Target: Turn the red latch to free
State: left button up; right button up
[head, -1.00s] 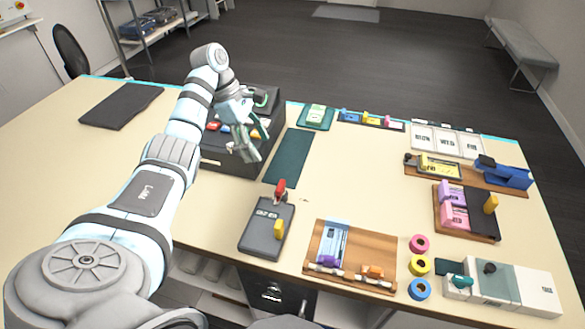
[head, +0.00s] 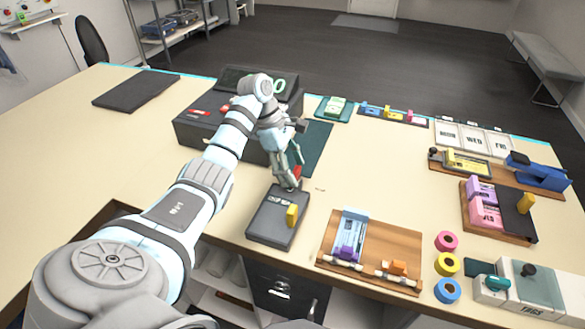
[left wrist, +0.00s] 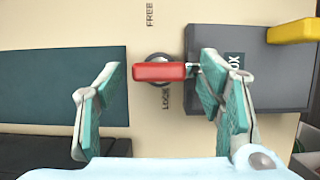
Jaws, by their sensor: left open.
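The dark grey box (head: 276,218) has a yellow handle (head: 292,215). My right gripper is not in view.
A dark green mat (head: 315,142) lies just behind the latch. A large black case (head: 195,125) stands behind my left arm. A wooden board (head: 372,252) with small parts is to the right. The table's front edge is close to the grey box.

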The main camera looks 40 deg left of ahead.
pick_arm(q)
jog(key=c, duration=1.1)
jog(key=shift+c, duration=0.2)
jog(key=shift+n, duration=0.3)
jog(key=n+t+p, duration=0.1)
jog(key=n+p, duration=0.1)
jog(key=n, duration=0.1)
jog(key=shift+s+d+y, duration=0.1)
jog(key=shift+s+y, duration=0.05)
jog(key=shift+y, duration=0.25)
jog(key=n+p, duration=0.1)
jog(key=n, duration=0.1)
jog(key=n+t+y+p, duration=0.1)
jog(key=n, duration=0.1)
jog(key=shift+s+d+n, duration=0.1)
jog(key=shift+d+n, duration=0.05)
jog(key=shift+n, duration=0.15)
jog(key=n+y+p, duration=0.1)
jog(key=n, duration=0.1)
jog(key=n+t+y+p, duration=0.1)
jog(key=n, duration=0.2)
jog(key=shift+d+n, duration=0.2)
jog(key=shift+n, duration=0.1)
jog(key=shift+d+n+y+p, duration=0.1)
jog(key=shift+n+y+p, duration=0.7)
jog(key=shift+n, duration=1.3)
jog(key=shift+y, duration=0.3)
